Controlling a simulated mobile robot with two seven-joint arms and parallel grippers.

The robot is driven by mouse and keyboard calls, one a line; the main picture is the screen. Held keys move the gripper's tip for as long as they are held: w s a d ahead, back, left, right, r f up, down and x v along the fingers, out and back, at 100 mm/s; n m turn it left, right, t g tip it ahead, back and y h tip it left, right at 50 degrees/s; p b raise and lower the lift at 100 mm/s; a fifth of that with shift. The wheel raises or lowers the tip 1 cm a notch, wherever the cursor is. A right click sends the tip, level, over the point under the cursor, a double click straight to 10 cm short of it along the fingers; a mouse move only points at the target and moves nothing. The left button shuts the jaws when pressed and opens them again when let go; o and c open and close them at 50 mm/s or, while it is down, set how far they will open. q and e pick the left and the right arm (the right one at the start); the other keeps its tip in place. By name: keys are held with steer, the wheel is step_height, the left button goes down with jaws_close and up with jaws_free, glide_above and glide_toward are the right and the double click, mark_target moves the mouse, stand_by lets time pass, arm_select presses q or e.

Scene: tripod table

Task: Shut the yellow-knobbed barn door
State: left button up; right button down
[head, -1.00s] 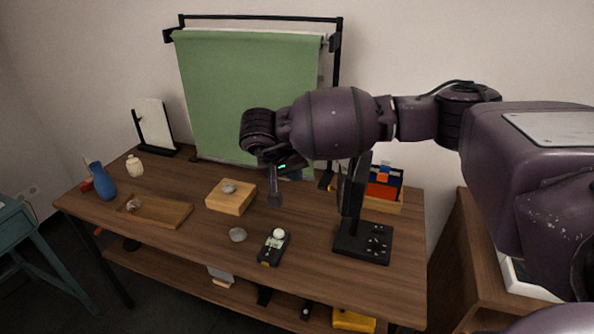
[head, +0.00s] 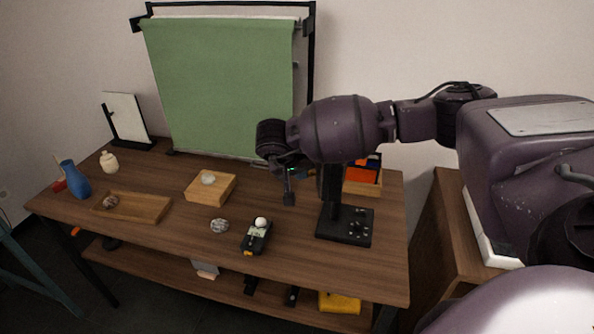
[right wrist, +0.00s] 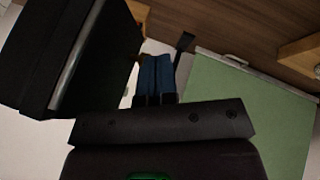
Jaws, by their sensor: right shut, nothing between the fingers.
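A black panel light (head: 332,190) stands upright on a flat base with small controls at the right of the table. My right arm partly covers it. A large black panel with a pale edge (right wrist: 75,60), which looks like part of this light, fills the upper left of the right wrist view. I cannot make out a yellow knob or tell which flap is the barn door. My right gripper (head: 303,172) is at the light's left side; its blue-dark fingers (right wrist: 156,65) are shut and empty, beside the panel. A thin dark stalk with a square tip (head: 289,199) hangs below the gripper. My left gripper is out of view.
A green backdrop (head: 220,85) stands behind the table (head: 375,275). A box with orange and blue things (head: 363,174) is behind the light.

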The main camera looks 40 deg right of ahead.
steer(key=d+m+g, duration=0.1)
steer(key=d+m, duration=0.1)
steer(key=shift+d+m+g, duration=0.15)
steer(key=shift+m+g, duration=0.15)
stand_by(0.4)
steer(key=shift+s+a+p, duration=0.15)
steer(key=shift+a+p, duration=0.2)
steer(key=shift+a, duration=0.5)
